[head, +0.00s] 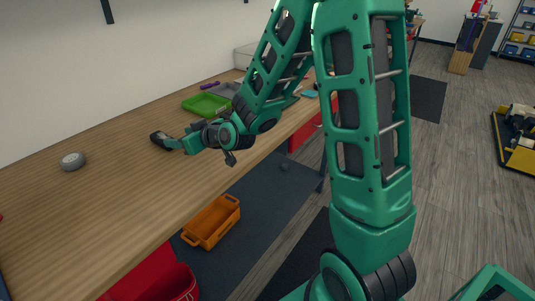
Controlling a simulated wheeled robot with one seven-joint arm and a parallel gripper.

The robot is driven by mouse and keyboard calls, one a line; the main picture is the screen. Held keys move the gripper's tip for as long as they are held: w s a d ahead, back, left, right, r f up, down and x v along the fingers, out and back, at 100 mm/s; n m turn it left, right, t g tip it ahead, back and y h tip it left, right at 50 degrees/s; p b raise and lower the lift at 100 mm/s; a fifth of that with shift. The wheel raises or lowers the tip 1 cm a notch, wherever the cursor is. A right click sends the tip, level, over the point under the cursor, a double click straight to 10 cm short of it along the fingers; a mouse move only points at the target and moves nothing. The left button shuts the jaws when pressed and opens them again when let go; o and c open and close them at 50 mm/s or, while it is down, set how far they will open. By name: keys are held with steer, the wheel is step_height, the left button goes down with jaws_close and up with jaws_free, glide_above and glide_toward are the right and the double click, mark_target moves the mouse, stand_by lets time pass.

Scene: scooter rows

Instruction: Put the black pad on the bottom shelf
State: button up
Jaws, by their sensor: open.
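My gripper (172,142) is open and hangs low over the wooden workbench (110,190), near its middle. A small dark piece (160,138) shows at its tip. I cannot tell whether this is a fingertip or the black pad lying there. No other pad is clear to me in this view. A shelf rack with blue and yellow bins (515,50) stands far off at the top right. Its lower part is partly in view, and I cannot tell if it is the shelf meant.
A green tray (205,104), a purple object (210,85) and a round grey object (72,161) are on the bench. An orange crate (212,222) and a red bin (165,283) are below its edge. A yellow-edged platform (518,158) stands right. Grey floor (455,190) is open.

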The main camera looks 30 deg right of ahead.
steer(key=shift+d, duration=0.1)
steer(key=s+d+g+h, duration=0.1)
steer(key=s+d, duration=0.1)
steer(key=d, duration=0.1)
steer(key=s+d+g+h, duration=0.1)
steer(key=s+d, duration=0.1)
steer(key=d, duration=0.1)
steer(key=s+d+m, duration=0.1)
steer(key=s+d, duration=0.1)
steer(key=d, duration=0.1)
steer(key=shift+d+f+g+h, duration=0.25)
steer(key=shift+f+g+h, duration=0.15)
steer(key=s+d+m+g+h, duration=0.1)
steer(key=s+d+m+g, duration=0.2)
steer(key=s+d, duration=0.4)
steer(key=s+d+r+m+g+h, duration=0.1)
steer(key=s+d, duration=0.6)
steer(key=s, duration=0.7)
steer(key=m+g+h, duration=0.1)
steer(key=m+g, duration=0.1)
steer(key=shift+s+d+g, duration=0.25)
steer(key=shift+s+g, duration=0.05)
steer(key=shift+s, duration=0.05)
steer(key=shift+o, duration=0.4)
steer(key=s+r+m+g+y, duration=0.1)
steer(key=s+m+g, duration=0.2)
steer(key=s, duration=1.1)
steer(key=shift+d+r+m, duration=0.25)
steer(key=shift+d+m, duration=0.1)
steer(key=shift+m, duration=0.05)
